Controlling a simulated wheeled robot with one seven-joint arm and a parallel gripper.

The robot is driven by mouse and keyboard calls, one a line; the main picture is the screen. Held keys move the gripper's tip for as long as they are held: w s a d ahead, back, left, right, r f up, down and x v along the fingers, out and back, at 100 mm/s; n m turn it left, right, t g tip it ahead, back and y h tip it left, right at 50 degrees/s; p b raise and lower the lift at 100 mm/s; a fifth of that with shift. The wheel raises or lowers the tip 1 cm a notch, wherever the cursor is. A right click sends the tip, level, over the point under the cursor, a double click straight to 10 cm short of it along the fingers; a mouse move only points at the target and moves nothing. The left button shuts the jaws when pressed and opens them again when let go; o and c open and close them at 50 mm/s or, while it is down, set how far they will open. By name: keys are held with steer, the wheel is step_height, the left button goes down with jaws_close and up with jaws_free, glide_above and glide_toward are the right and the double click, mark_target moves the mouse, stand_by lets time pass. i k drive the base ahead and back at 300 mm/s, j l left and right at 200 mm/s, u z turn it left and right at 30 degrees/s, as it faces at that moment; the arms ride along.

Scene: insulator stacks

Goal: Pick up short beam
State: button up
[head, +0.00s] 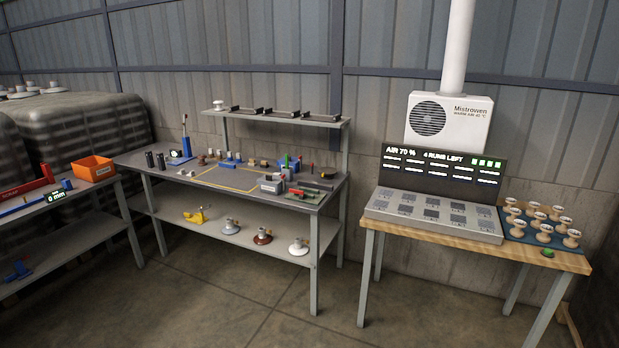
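Several dark bar-like pieces (282,114) lie in a row on the raised shelf above the middle workbench. They may be beams, but they are too small for me to tell which is the short one. A long red piece (25,188) lies on the left bench, with a blue bar near it. My gripper is not in this view, so whether it is open or shut does not show.
The middle workbench (225,180) is crowded with small parts. Its lower shelf (215,228) holds several insulator-like pieces. An orange bin (92,169) stands on the left bench. A wooden table (430,236) on the right carries a panel and cups. The foreground floor is clear.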

mark_target(302, 183)
steer(key=i+u, duration=0.1)
steer(key=i, duration=0.45)
steer(key=i+l+u, duration=0.15)
steer(key=i, duration=0.4)
steer(key=i+u, duration=0.15)
steer(key=i, duration=0.35)
steer(key=i+u, duration=0.15)
steer(key=i, duration=0.35)
steer(key=i+u, duration=0.1)
steer(key=i, duration=0.45)
steer(key=i+l+u, duration=0.15)
steer(key=i, duration=0.35)
steer(key=i+l+u, duration=0.15)
steer(key=i, duration=0.3)
steer(key=i+l, duration=0.05)
